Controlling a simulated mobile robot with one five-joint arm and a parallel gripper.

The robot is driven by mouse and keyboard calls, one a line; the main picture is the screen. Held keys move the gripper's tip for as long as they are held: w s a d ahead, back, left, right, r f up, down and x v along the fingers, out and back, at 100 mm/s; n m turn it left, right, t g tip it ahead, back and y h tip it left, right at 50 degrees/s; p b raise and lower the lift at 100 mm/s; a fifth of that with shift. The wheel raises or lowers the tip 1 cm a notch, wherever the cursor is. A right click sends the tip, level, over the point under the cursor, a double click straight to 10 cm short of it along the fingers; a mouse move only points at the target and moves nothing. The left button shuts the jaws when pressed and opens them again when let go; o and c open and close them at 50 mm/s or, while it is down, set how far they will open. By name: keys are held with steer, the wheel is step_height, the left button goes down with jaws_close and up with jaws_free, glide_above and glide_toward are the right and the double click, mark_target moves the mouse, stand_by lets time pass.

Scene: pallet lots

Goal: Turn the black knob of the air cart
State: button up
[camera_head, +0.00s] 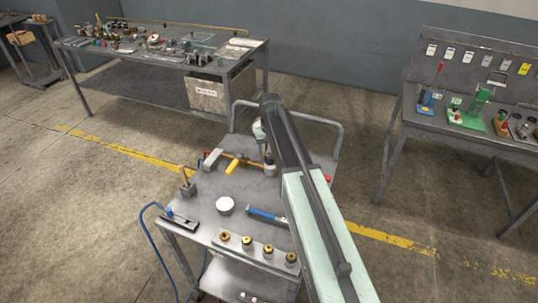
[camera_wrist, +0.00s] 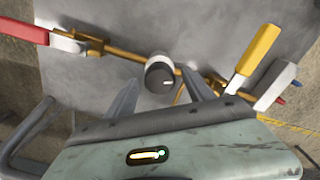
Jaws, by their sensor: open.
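In the wrist view the black knob (camera_wrist: 160,77) has a white pointer mark on its face and a pale collar behind it. It sits on a brass pipe above the grey top of the air cart (camera_wrist: 108,80). My gripper (camera_wrist: 160,80) is open and empty, with one finger on each side of the knob in the picture. I see gaps at both sides; the depth is hard to tell. In the head view the air cart (camera_head: 205,205) stands in the middle, and my arm hides the knob and the fingertips.
The cart also bears a white disc (camera_head: 225,205), a blue-handled tool (camera_head: 266,214) and several brass fittings. Workbenches stand behind left (camera_head: 150,52) and right (camera_head: 470,140).

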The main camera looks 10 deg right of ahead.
mark_target(270, 155)
step_height(270, 155, up, 8)
steer(key=p, duration=0.8)
steer(key=shift+f, duration=0.1)
steer(key=shift+s, duration=0.15)
steer(key=s, duration=2.3)
steer(key=shift+a, duration=0.2)
steer(key=shift+s, duration=0.1)
stand_by(0.8)
